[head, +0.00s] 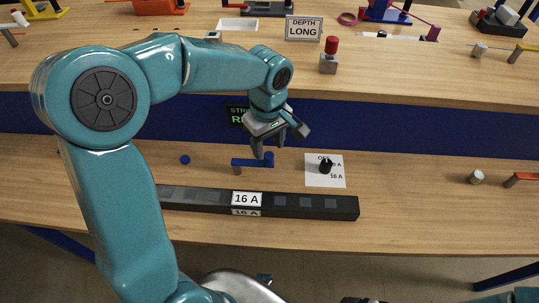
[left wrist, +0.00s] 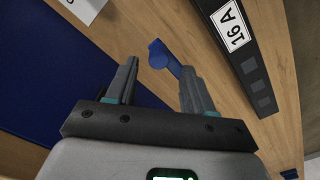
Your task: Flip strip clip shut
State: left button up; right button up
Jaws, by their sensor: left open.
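A blue clip (head: 252,162) with a flat arm and a blocky end stands low on the bench, just behind the black strip (head: 305,206) labelled 16 A. A small grey post shows under its left end. My left gripper (head: 268,148) is open above the clip's right end, fingers pointing down. In the left wrist view the blue clip (left wrist: 158,54) shows beyond and between the open fingertips (left wrist: 157,80), and part of it is hidden by one finger. I cannot tell whether the fingers touch it. The strip (left wrist: 252,65) runs along the right there. My right gripper is not in view.
A black dial (head: 326,166) sits on a white card (head: 341,181) right of the clip. A blue ball-like knob (head: 185,160) lies to the left. Bench right of the card is mostly clear.

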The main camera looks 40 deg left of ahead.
aim_at(268, 155)
pick_arm(q)
notch_tip(268, 155, down, 5)
jog(key=shift+r, duration=0.15)
grip_shut()
